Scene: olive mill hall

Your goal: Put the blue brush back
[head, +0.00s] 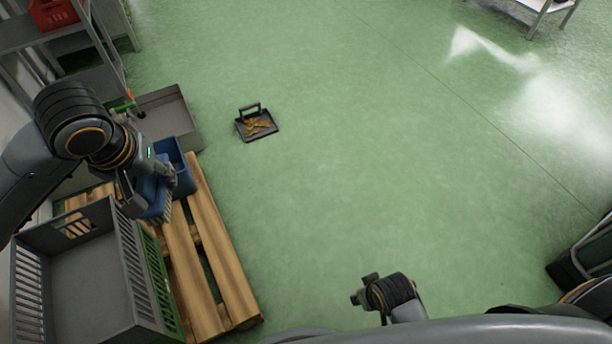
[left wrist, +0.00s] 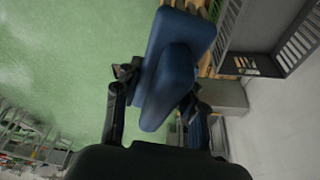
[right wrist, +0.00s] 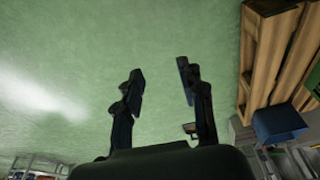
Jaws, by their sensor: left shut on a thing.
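The blue brush (head: 154,196) is held by my left gripper (head: 165,182) over the pallet, with its pale bristle side partly showing. In the left wrist view the brush (left wrist: 174,65) sits between the two fingers of the left gripper (left wrist: 160,85). A blue bin (head: 178,152) stands on the far end of the pallet, just behind the brush; it also shows in the right wrist view (right wrist: 280,122). I cannot tell whether brush and bin touch. My right gripper (right wrist: 163,88) is open with nothing between its fingers, above the green floor.
A wooden pallet (head: 226,258) carries a grey crate (head: 85,285) and a green crate (head: 160,280). A grey tray (head: 190,128) lies beyond it. A dustpan (head: 243,129) with brownish debris lies on the floor. A shelf with a red box (head: 52,14) is at far left. The central floor is clear.

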